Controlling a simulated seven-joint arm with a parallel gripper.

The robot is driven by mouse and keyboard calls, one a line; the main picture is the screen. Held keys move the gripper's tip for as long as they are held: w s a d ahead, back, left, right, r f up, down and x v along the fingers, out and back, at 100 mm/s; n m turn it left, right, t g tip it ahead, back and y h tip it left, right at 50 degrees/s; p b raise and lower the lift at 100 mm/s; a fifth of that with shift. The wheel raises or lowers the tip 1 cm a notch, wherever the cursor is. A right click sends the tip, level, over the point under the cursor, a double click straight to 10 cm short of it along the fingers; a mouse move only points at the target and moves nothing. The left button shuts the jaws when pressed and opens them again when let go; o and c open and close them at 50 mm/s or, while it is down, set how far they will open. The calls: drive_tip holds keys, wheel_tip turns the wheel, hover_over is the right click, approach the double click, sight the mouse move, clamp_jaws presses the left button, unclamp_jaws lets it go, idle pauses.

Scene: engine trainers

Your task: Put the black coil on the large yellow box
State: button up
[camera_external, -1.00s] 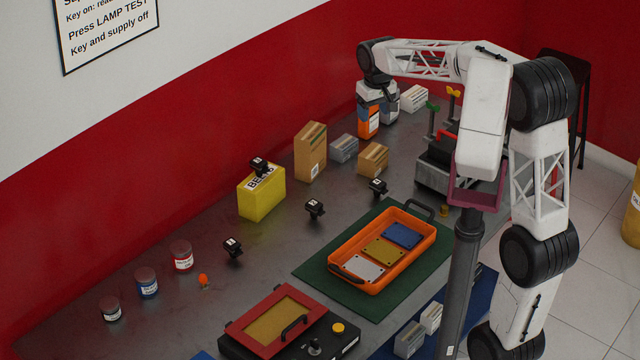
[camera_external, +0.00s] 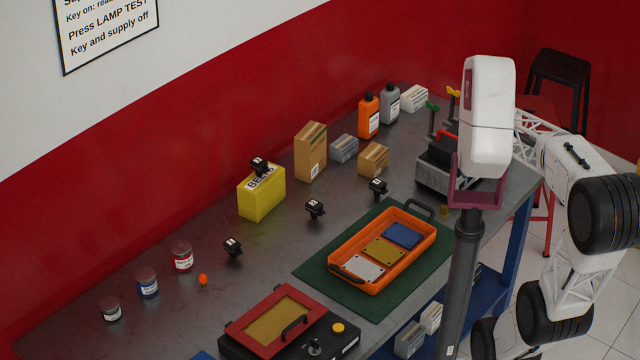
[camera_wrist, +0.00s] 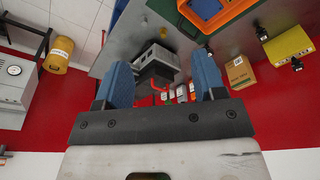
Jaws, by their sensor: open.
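The large yellow box (camera_external: 261,199) stands on the bench left of centre in the external view. A black coil (camera_external: 259,166) sits on top of it. Three similar black coils stand on the bench: one left of the box's front (camera_external: 232,247), one right of it (camera_external: 315,208), and one farther right (camera_external: 378,188). In the wrist view the yellow box (camera_wrist: 288,43) is at the right edge, with one black coil (camera_wrist: 297,64) at it and another (camera_wrist: 261,33) nearby. My gripper (camera_wrist: 161,60) is open and empty, high and away from the coils; the external view does not show it.
An orange tray (camera_external: 346,273) with several plates lies on a green mat (camera_external: 321,278). Cardboard boxes (camera_external: 311,151), bottles (camera_external: 369,115) and small jars (camera_external: 182,257) stand along the back. A red-framed case (camera_external: 238,326) is at the front. Bench between the coils is clear.

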drive_tip(key=s+d+f+m, duration=0.1)
drive_tip(key=s+d+f, duration=0.2)
drive_tip(key=s, duration=0.5)
drive_tip(key=shift+d+f, duration=0.25)
drive_tip(key=shift+f, duration=0.05)
